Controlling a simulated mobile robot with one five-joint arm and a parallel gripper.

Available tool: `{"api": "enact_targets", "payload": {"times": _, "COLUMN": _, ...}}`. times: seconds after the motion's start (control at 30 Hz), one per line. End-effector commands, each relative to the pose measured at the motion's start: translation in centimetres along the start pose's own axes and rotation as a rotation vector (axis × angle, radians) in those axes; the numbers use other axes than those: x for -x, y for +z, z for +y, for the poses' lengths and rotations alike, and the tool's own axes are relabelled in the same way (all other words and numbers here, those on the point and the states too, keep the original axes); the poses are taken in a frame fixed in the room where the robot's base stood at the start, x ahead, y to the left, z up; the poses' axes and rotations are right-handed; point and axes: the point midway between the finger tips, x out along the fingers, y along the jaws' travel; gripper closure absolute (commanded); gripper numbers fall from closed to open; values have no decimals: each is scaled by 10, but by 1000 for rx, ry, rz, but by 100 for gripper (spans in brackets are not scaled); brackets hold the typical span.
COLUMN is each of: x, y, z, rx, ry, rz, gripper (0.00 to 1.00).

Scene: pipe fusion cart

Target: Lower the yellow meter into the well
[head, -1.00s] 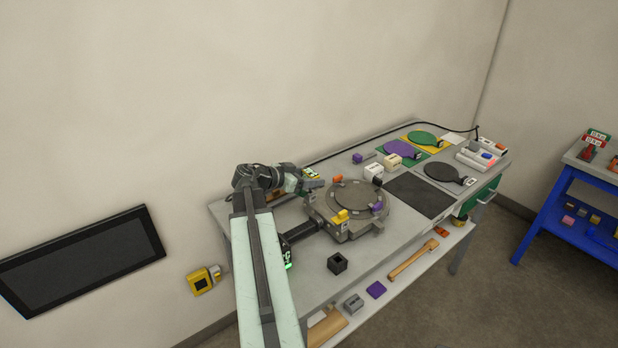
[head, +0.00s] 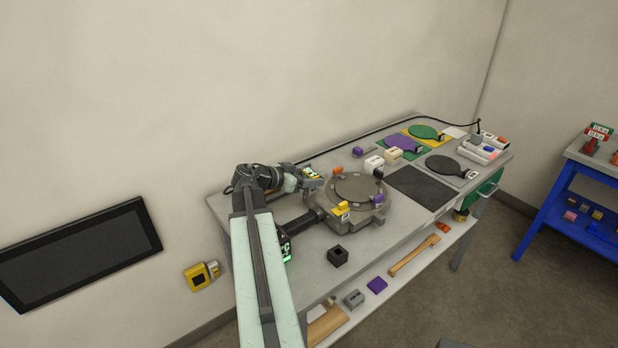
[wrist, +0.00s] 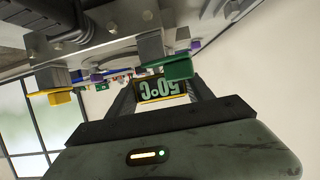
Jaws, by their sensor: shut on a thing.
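The yellow meter (wrist: 162,88) is between my gripper's fingers (wrist: 160,95) in the wrist view. In the head view, a small yellow, green and white thing (head: 312,172) at my gripper (head: 305,183) looks like this meter. My gripper is at the cart's back left, behind the round grey fixture (head: 352,189). A black block with a square opening (head: 338,256) stands at the cart's front left. I cannot tell whether it is the well. The meter's lower end is hidden.
Yellow (head: 341,208) and purple (head: 377,199) blocks sit on the round fixture's rim. In the wrist view, a green block (wrist: 178,69) is close to the meter. White blocks (head: 374,163) stand behind the fixture. A dark mat (head: 420,191) lies bare to its right.

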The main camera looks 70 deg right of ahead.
Motion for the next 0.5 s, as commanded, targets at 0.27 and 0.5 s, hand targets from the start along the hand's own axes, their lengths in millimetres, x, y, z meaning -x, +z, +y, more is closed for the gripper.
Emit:
{"api": "enact_targets", "payload": {"times": 0.27, "x": 0, "y": 1, "z": 0, "rx": 0, "ry": -1, "rz": 0, "gripper": 81}}
{"api": "enact_targets", "payload": {"times": 0.5, "x": 0, "y": 4, "z": -1, "rx": 1, "ry": -2, "rz": 0, "gripper": 81}}
